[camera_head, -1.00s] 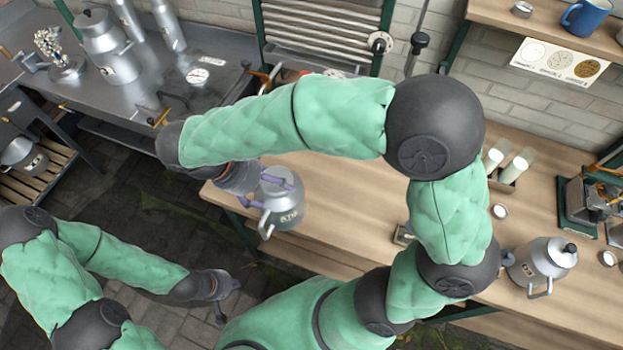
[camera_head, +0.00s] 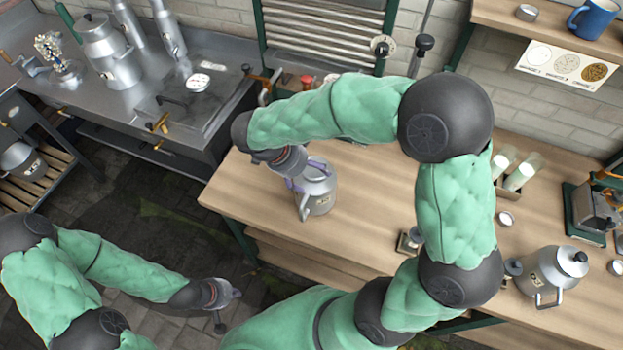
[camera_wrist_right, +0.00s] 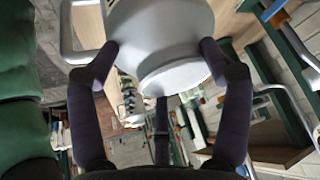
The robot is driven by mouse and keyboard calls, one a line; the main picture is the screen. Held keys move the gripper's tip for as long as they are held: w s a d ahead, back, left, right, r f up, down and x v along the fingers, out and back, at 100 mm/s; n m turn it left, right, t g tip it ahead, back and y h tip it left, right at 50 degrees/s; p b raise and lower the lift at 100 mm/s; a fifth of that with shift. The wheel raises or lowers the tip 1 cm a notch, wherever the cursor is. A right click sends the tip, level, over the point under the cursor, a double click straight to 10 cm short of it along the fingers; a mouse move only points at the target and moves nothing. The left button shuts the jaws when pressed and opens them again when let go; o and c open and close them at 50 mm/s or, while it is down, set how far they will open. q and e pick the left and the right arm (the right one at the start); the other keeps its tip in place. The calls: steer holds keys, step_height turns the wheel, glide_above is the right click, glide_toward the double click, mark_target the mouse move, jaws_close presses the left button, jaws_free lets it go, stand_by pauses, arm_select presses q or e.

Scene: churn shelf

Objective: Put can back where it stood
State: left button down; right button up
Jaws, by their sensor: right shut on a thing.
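A grey metal can (camera_head: 316,190) with a small dark label and a side handle shows in the head view over the left end of the wooden bench (camera_head: 365,195). My right gripper (camera_head: 302,174) is shut on this can near its top. In the right wrist view the can (camera_wrist_right: 165,30) fills the top middle, with the fingers of my right gripper (camera_wrist_right: 158,58) on either side of it. I cannot tell whether the can's base touches the bench. My left gripper (camera_head: 222,296) is low over the dark floor, away from the can; its finger opening is unclear.
A second grey can (camera_head: 548,272) stands on the bench at right. White-topped cylinders (camera_head: 510,172), a small box (camera_head: 408,243) and a green-based device (camera_head: 590,215) are on the bench. A steel counter (camera_head: 150,95) with a large can (camera_head: 108,50) is at left.

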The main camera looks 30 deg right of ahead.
steer(key=f, duration=0.2)
steer(key=d+f, duration=0.1)
steer(key=f, duration=0.1)
steer(key=shift+w+f+b, duration=0.2)
steer(key=shift+b, duration=0.2)
steer(key=shift+f, duration=0.1)
steer(key=o, duration=1.6)
steer(key=shift+o, duration=0.2)
steer(key=p+v, duration=0.2)
steer(key=v, duration=1)
